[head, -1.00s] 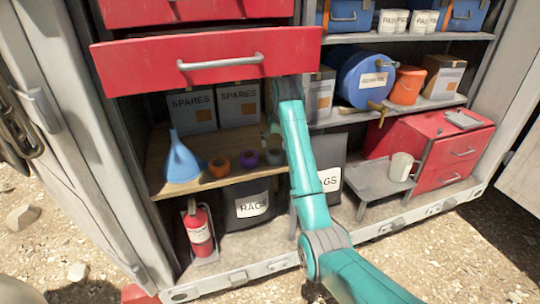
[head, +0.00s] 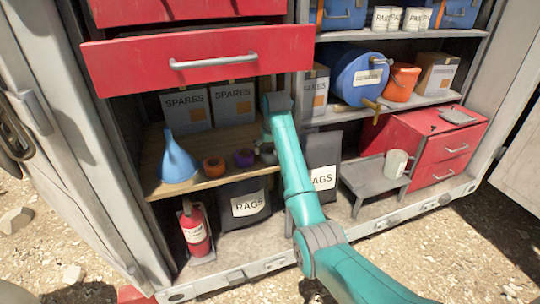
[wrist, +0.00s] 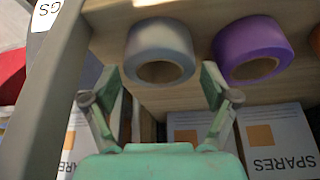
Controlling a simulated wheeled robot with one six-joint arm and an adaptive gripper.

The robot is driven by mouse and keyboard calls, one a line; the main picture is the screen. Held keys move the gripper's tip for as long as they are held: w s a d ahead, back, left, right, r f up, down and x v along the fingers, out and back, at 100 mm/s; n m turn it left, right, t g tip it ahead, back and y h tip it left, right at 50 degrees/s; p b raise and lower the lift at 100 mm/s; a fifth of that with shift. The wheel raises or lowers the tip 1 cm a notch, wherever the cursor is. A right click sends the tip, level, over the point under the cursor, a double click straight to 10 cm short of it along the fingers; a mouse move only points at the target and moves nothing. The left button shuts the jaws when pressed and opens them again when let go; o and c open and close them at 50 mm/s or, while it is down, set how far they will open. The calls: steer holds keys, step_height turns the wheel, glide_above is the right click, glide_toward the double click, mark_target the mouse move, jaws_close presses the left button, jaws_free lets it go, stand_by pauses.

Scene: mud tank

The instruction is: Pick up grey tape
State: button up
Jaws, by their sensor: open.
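The grey tape (wrist: 160,52) is a pale grey roll on the wooden shelf (wrist: 190,98), near the top middle of the wrist view. My gripper (wrist: 160,90) is open and empty, its two fingers spread below the tape in that view, with the roll lying between and just beyond their tips. They look apart from it. In the head view my gripper (head: 267,150) is at the right end of the shelf and mostly hides the tape. A purple tape roll (wrist: 253,48) sits close beside the grey one; it also shows in the head view (head: 244,158).
An orange tape roll (head: 214,168) and a blue funnel (head: 178,162) stand further left on the shelf. SPARES boxes (head: 233,103) stand behind. A red drawer (head: 195,60) hangs open above. A grey upright (wrist: 45,90) runs close to the gripper's left in the wrist view.

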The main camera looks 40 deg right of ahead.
steer(key=shift+x, duration=0.9)
steer(key=c, duration=1)
steer(key=shift+o, duration=0.2)
steer(key=shift+r, duration=0.1)
